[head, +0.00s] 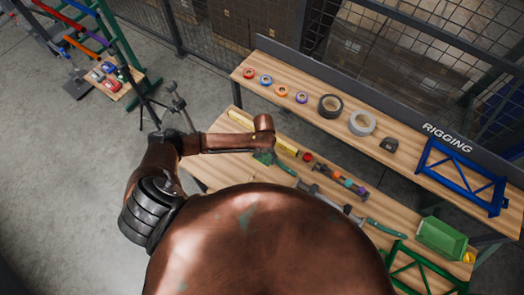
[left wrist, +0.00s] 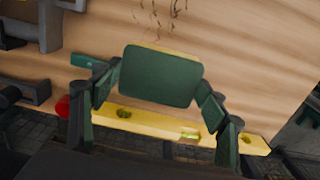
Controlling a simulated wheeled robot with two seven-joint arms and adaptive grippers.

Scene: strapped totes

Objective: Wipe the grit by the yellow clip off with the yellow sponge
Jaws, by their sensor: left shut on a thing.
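My left gripper (left wrist: 157,78) is shut on the yellow sponge (left wrist: 160,75), with one finger at each side. In the left wrist view the sponge shows a dark green face and a thin yellow edge along its top. Dark squiggly grit (left wrist: 172,14) lies on the wood at the top of that view, beyond the sponge's far edge and apart from it in the picture. In the head view my left gripper (head: 269,160) is over the lower bench; the sponge and grit cannot be made out there. I cannot make out a yellow clip for certain. My right gripper is not in view.
A yellow spirit level (left wrist: 150,122) lies near the gripper; it also shows in the head view (head: 240,118). Tools (head: 340,180) and a green bin (head: 441,237) are further right. A raised shelf (head: 410,165) holds tape rolls and a blue frame (head: 462,178).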

